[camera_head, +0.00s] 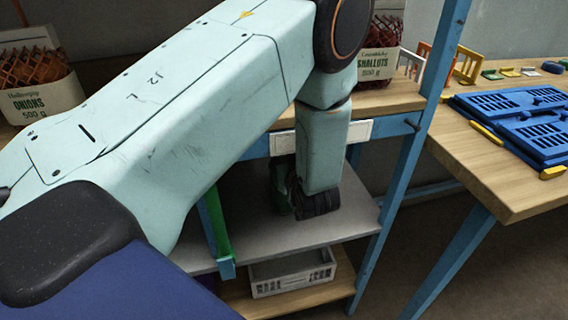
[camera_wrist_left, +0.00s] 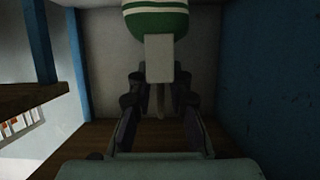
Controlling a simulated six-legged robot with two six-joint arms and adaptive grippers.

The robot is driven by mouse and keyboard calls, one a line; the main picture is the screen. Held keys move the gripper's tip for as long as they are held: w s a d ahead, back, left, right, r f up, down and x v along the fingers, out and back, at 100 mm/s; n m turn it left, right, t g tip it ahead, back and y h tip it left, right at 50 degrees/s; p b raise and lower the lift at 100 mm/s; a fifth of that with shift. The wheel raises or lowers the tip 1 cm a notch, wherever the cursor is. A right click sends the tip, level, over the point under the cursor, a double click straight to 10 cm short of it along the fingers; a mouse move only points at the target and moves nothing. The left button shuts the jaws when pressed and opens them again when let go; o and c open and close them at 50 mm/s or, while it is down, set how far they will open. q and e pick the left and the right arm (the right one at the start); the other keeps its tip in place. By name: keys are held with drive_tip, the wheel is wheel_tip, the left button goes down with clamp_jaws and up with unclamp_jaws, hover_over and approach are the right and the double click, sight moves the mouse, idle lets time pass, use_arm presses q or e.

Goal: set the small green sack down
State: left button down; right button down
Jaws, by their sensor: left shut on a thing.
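The small green sack shows at the top of the left wrist view (camera_wrist_left: 157,20), green with white stripes, its upper part cut off by the frame. A pale tab (camera_wrist_left: 160,58) reaches from it to between the fingers of my left gripper (camera_wrist_left: 158,85), which is shut on the sack. In the head view my left gripper (camera_head: 318,204) is low over the grey shelf (camera_head: 345,212), partly hidden by my wrist. A dark green bit of the sack (camera_head: 281,192) shows beside it. I cannot tell whether the sack touches the shelf. My right gripper is not in view.
Blue posts (camera_head: 408,150) frame the rack. A white crate (camera_head: 292,272) stands on the wooden shelf below. Onion (camera_head: 42,98) and shallot (camera_head: 377,65) sacks stand on top. A table (camera_head: 490,165) with blue trays (camera_head: 520,118) is at right.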

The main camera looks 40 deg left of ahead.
use_arm(q)
drive_tip(key=shift+d+r, duration=0.1)
drive_tip(key=shift+r, duration=0.1)
drive_tip(key=c, duration=1.6)
unclamp_jaws()
drive_tip(key=shift+f, duration=0.3)
drive_tip(key=o, duration=0.3)
drive_tip(key=shift+o, duration=0.2)
drive_tip(key=shift+r, duration=0.1)
